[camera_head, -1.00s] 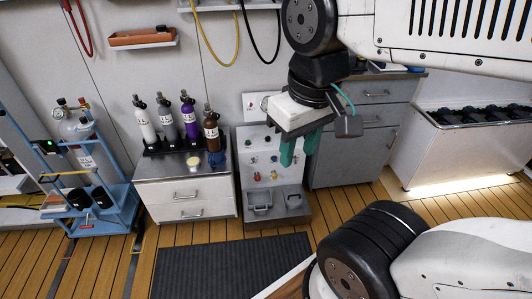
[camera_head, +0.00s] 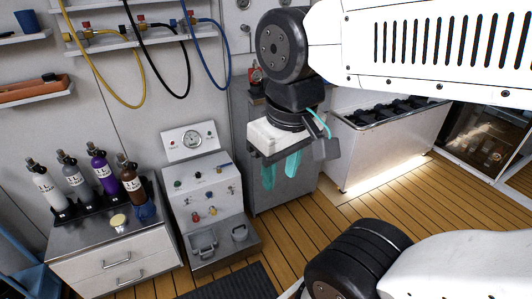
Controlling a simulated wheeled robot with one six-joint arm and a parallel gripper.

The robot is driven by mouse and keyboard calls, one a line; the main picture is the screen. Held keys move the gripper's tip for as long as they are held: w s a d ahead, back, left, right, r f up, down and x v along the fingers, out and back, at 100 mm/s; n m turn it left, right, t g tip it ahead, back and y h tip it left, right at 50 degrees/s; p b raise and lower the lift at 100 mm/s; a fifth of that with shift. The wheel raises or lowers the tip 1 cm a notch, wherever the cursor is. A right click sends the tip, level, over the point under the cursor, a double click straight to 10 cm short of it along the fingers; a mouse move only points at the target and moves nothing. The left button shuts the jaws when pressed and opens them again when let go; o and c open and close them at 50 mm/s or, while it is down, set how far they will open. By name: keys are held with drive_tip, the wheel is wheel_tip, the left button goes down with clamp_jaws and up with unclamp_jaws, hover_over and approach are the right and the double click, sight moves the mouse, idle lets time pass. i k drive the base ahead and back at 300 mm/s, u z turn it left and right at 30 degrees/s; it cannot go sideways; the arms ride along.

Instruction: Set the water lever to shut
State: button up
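The white fill panel (camera_head: 208,184) stands against the wall, left of the middle in the head view. It has a round gauge (camera_head: 192,139) on its upper plate and small coloured fittings on its sloped face. A small blue-topped fitting (camera_head: 219,169) is on the right of the upper row; I cannot tell whether it is the water lever or how it is set. My gripper (camera_head: 281,172) has teal fingers hanging apart and empty, to the right of the panel in the picture.
A steel-topped cabinet (camera_head: 88,235) with several cylinders stands left of the panel. A grey cabinet (camera_head: 254,200) is behind my gripper. Hoses (camera_head: 187,80) hang above. A dark mat (camera_head: 228,285) lies in front; the wooden floor at right (camera_head: 385,190) is clear.

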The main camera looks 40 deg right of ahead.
sight(218, 167)
drive_tip(key=z, duration=0.7)
drive_tip(key=i, duration=1.4)
drive_tip(key=z, duration=1.15)
drive_tip(key=k, duration=1.25)
drive_tip(key=u, duration=1.35)
drive_tip(key=i, duration=1)
drive_tip(key=u, duration=0.05)
